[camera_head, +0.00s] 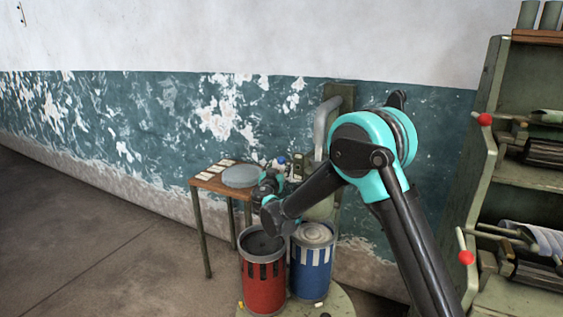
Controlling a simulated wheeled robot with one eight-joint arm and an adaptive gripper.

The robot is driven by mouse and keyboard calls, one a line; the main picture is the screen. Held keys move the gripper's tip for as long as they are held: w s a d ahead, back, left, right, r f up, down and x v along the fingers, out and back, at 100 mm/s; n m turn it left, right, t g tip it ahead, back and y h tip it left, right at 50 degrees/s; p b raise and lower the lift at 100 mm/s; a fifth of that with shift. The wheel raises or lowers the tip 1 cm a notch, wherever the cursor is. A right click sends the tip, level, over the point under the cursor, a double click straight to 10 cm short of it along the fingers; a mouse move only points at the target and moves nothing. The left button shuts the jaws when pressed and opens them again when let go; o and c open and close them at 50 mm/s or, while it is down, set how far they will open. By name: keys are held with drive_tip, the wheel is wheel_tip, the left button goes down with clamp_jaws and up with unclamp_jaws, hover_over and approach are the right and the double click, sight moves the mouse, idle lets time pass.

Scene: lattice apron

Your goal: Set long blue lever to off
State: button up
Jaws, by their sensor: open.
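A small blue knob (281,160), which looks like the end of the blue lever, shows just beyond my gripper, near the wall. Its shaft and the lever's setting are hidden or too small to tell. My gripper (277,174) is small and dark with teal parts. It is open, at the right edge of the small table and close to the blue knob. I cannot tell whether it touches the knob.
A wooden table (205,184) holds a grey disc (241,177) and several pale cards. A red canister (263,285) and a blue canister (311,273) stand below my arm. Green shelves (527,175) with red-knobbed levers (484,119) stand at right. The left floor is clear.

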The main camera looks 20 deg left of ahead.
sight(281, 162)
drive_tip(key=w, duration=0.3)
drive_tip(key=w+a, duration=0.1)
drive_tip(key=w, duration=0.2)
drive_tip(key=shift+w+a, duration=0.15)
drive_tip(key=shift+w, duration=0.2)
drive_tip(key=shift+c, duration=0.3)
clamp_jaws()
